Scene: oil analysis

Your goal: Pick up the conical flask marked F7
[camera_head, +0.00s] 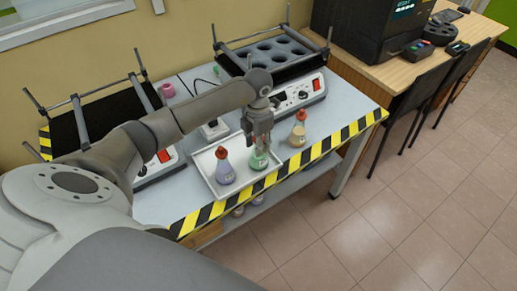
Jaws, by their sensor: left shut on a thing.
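Three conical flasks stand in view at the front of the bench. The purple flask (225,175) with a red cap is on the white tray (207,158). The green flask (259,162) is at the tray's right part, with my left gripper (261,146) pointing down from above and shut on its top. I cannot tell whether it touches the tray. The tan flask (298,136) with a red cap stands on the bench to the right of the tray. The marks on the flasks are too small to read, so I cannot tell which is F7. My right gripper is out of view.
A heater with a black holed rack (262,57) stands behind, and another black-topped device (90,125) is at left, partly behind my arm. Yellow-black tape (345,133) marks the bench's front edge. Bench space right of the tan flask is clear.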

